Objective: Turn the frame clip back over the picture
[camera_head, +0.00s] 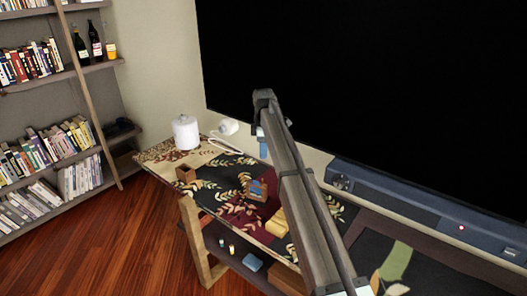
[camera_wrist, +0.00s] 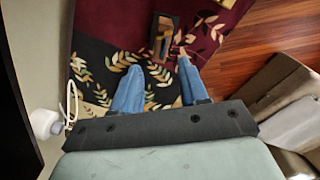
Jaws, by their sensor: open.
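The picture frame (camera_head: 257,188) is a small, dark-edged piece with an orange-brown and blue face, lying on the patterned cloth of the table. In the wrist view the frame (camera_wrist: 152,36) is at the top middle, just beyond my fingertips. The clip is too small to make out clearly; a thin light piece shows near the frame's lower right. My gripper (camera_wrist: 158,65) has two blue fingers spread apart with nothing between them. In the head view a blue finger (camera_head: 263,148) shows by the wall side of the table, apart from the frame; my arm hides the rest.
A white canister (camera_head: 186,134), a small brown box (camera_head: 186,174) and a white device (camera_head: 228,126) with a looped cable (camera_head: 222,146) stand on the table's left part. A yellow object (camera_head: 277,222) lies near my arm. A soundbar (camera_head: 430,217) and dark screen (camera_head: 350,80) line the wall.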

